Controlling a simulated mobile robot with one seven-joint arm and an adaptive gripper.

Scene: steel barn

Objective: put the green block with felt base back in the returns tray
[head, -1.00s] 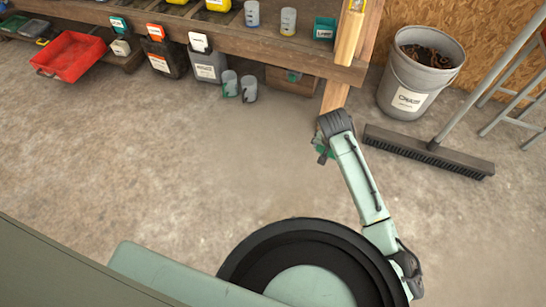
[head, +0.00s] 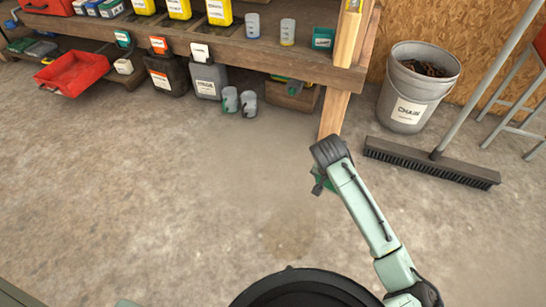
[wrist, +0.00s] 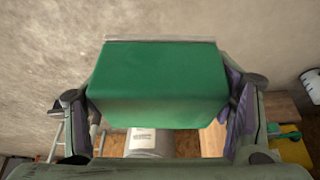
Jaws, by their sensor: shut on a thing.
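My gripper (head: 324,172) hangs over the bare floor, right of the middle in the head view. It is shut on a green block (wrist: 158,85), which fills the middle of the wrist view between the two fingers. A thin greyish strip, perhaps the felt, runs along the block's upper edge there. In the head view only a small green part of the block (head: 321,184) shows below the gripper. No tray is readably marked as returns; a red tray (head: 72,73) sticks out from the lower shelf at the left, and a wooden box (head: 291,97) stands under the bench.
The wooden bench (head: 270,55) spans the back, with bottles and cups on it. Two grey cups (head: 239,101) stand on the floor before it. A bucket (head: 417,88) and a broom (head: 430,163) are at the right. The floor at left and centre is clear.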

